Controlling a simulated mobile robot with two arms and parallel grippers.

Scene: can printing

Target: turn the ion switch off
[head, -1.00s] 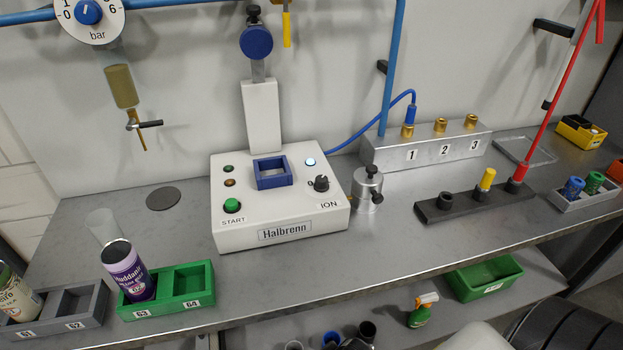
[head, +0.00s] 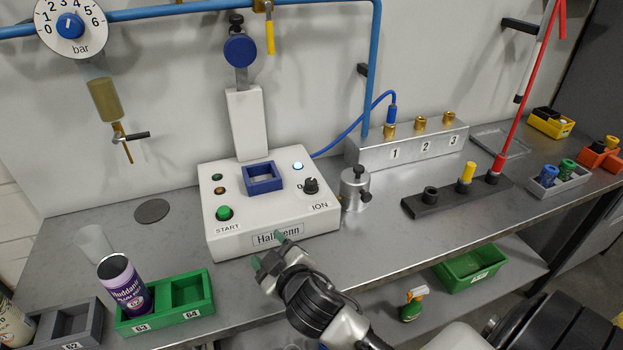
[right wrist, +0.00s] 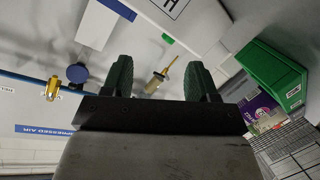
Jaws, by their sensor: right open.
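The black ion switch knob (head: 311,186) sits on the right of the white Halbrenn box (head: 222,238), above the word ION. A lamp (head: 298,166) above the knob glows pale blue-white. My right gripper (head: 268,252) is in front of the box's lower front edge, below and left of the knob and apart from it. Its two green fingers are spread and empty; they also show in the right wrist view (right wrist: 160,80). The knob cannot be made out in the right wrist view. My left gripper is not in view.
A green START button (head: 224,213) and a blue square frame (head: 263,177) are on the same box. A metal cylinder (head: 355,190) stands close to its right side. A green crate (head: 208,311) with a purple can (head: 125,286) stands at the front left.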

